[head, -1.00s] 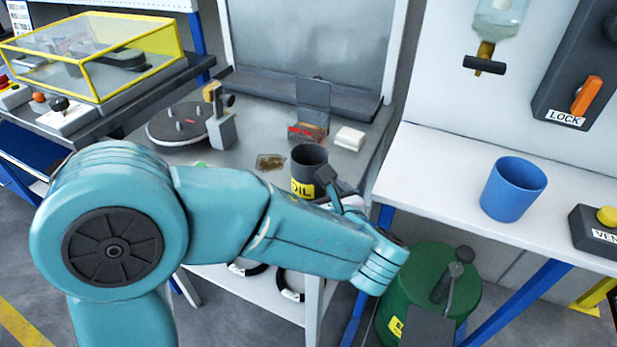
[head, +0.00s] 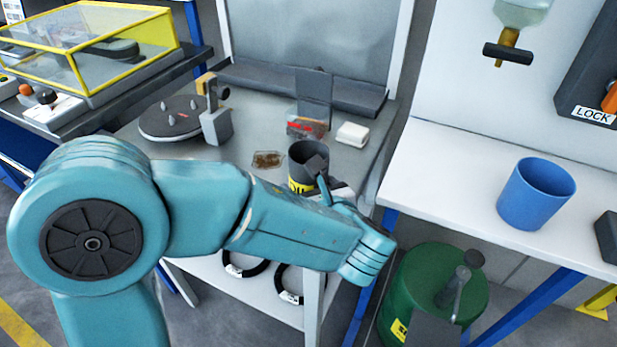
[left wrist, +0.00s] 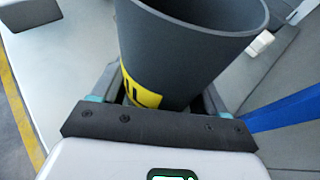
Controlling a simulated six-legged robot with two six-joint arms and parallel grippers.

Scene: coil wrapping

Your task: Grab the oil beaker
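The oil beaker (head: 297,167) is a dark grey cup with a yellow label. It stands at the front right of the grey worktable (head: 240,150). My left arm reaches in from the left, and my left gripper (head: 318,176) is at the near right side of the beaker, partly covering it. In the left wrist view the beaker (left wrist: 190,50) stands between the two fingers of the left gripper (left wrist: 160,98), close to the palm. I cannot tell whether the fingers press on it. The beaker's lower part is hidden. My right gripper is not in view.
A blue cup (head: 536,195) stands on the white bench at right. A green drum (head: 435,290) is below it. A round pegged plate (head: 170,118) is at left.

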